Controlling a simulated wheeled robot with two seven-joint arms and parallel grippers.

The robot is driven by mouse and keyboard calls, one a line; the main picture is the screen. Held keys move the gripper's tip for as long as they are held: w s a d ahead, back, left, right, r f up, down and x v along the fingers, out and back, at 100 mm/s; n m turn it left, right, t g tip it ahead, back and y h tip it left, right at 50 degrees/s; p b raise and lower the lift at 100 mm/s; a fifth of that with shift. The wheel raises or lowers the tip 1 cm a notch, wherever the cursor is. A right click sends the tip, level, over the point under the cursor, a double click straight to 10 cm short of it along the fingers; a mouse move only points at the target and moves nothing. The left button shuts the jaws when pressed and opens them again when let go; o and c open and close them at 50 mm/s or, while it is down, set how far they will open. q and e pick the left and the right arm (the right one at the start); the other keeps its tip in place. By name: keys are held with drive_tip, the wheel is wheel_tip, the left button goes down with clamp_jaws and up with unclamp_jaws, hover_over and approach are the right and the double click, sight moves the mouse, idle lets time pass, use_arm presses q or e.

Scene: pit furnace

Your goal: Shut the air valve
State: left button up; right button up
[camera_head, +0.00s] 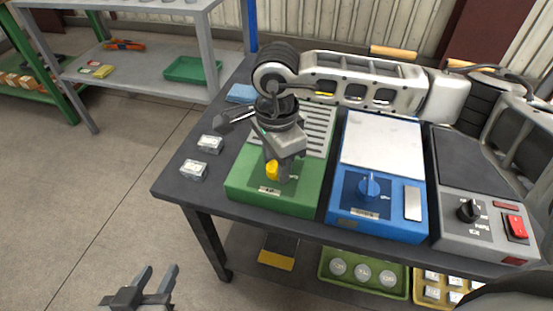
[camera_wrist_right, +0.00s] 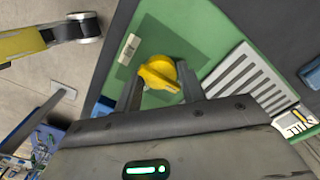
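The green unit (camera_head: 245,180) stands at the left of the dark bench and carries a yellow valve knob (camera_head: 271,170). In the right wrist view the yellow knob (camera_wrist_right: 158,73) sits on a darker green panel. My right gripper (camera_head: 282,158) points down over the unit. In the right wrist view its two fingers (camera_wrist_right: 160,82) are apart, one on each side of the knob; contact cannot be made out. The gripper hides part of the knob in the head view. My left gripper (camera_head: 158,274) is open and empty, low at the left, away from the bench.
A blue unit (camera_head: 346,220) with a blue knob (camera_head: 368,186) stands close to the right of the green unit. A grey unit (camera_head: 460,235) with a black knob and red switch is further right. Small labelled blocks (camera_head: 194,171) lie on the bench's left end. Floor on the left is clear.

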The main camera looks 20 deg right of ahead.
drive_tip(key=shift+o, duration=1.2)
wheel_tip(320, 180, up, 16)
drive_tip(key=shift+p, duration=0.3)
drive_tip(key=shift+s, duration=0.1)
